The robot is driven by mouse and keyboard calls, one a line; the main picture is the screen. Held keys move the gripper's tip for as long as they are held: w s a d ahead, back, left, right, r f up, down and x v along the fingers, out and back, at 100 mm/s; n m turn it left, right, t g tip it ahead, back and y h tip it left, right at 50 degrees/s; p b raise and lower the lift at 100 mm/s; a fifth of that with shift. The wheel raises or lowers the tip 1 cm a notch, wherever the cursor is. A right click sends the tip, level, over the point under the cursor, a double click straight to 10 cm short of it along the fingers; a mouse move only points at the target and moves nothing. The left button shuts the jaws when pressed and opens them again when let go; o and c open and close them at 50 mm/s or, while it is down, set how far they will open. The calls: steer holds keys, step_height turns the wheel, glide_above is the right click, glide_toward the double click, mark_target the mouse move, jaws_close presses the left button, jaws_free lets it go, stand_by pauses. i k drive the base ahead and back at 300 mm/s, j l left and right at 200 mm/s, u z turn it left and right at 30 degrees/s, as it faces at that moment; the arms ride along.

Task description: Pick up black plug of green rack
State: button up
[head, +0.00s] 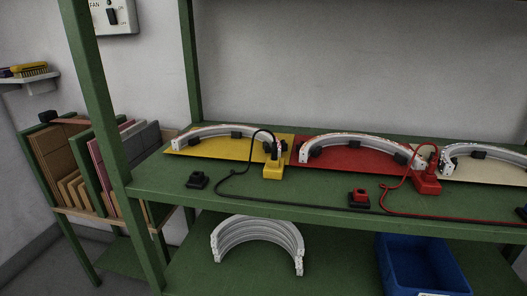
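The green rack (165,208) fills the middle and right, with an upper and a lower shelf. A small black block (198,180) sits on the upper shelf near its left front. A black plug-like piece (274,152) stands at a yellow block (273,172), with a black cable (222,190) looping from it across the shelf. I cannot tell which is the task's plug. My gripper is not in view.
White arcs lie on yellow, red (372,168) and cream boards along the upper shelf. A red-topped black block (360,198) and a red block (427,184) with red cable stand at right. Below are more white arcs (258,240) and a blue bin (420,262).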

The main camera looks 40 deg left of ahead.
mark_target(274, 148)
steer(key=k+j+u, duration=0.1)
steer(key=u, duration=1.4)
